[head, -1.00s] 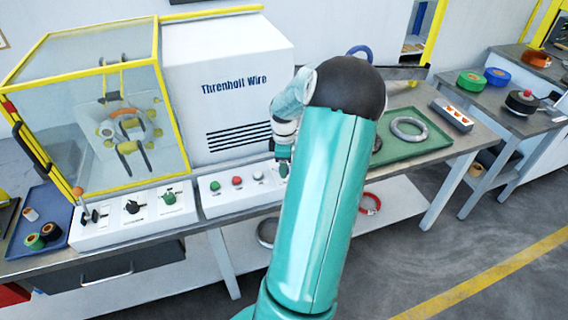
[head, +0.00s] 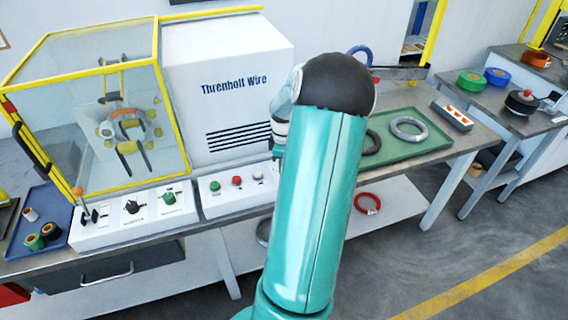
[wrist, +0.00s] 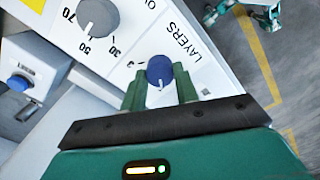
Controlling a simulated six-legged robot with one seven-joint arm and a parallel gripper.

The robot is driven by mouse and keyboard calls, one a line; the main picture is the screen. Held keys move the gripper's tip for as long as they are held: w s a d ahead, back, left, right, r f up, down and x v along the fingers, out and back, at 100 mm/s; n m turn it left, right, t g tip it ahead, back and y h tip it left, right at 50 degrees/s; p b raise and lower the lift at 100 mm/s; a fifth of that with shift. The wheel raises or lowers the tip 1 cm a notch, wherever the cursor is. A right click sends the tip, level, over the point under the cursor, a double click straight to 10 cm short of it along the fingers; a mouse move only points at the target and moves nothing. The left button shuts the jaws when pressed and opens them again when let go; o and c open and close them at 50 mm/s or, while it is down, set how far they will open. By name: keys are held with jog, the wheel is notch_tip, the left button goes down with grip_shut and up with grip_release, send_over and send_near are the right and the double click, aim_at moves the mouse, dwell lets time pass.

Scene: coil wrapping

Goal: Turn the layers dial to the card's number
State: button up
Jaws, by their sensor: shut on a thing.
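The layers dial (wrist: 159,70) is a blue knob on a white panel (wrist: 205,75), beside the printed word LAYERS in the wrist view. A white pointer mark shows on its side nearest my gripper. My gripper (wrist: 160,88) has its green fingers on both sides of the knob and is shut on it. A numeral 3 is legible left of the dial; the rest of its scale is hidden or too small to read. I cannot make out the number card in either view.
A grey knob (wrist: 98,17) with a printed scale sits close by, and a blue button (wrist: 18,83) lies further left. In the head view, a yellow-framed guard (head: 100,110) stands left, and a green tray (head: 425,145) with rings lies right.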

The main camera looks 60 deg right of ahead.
jog(key=m, duration=1.1)
jog(key=shift+m, duration=0.3)
jog(key=m, duration=1)
jog(key=shift+m, duration=0.4)
jog(key=o, duration=1)
notch_tip(320, 180, up, 14)
jog(key=shift+f, duration=0.1)
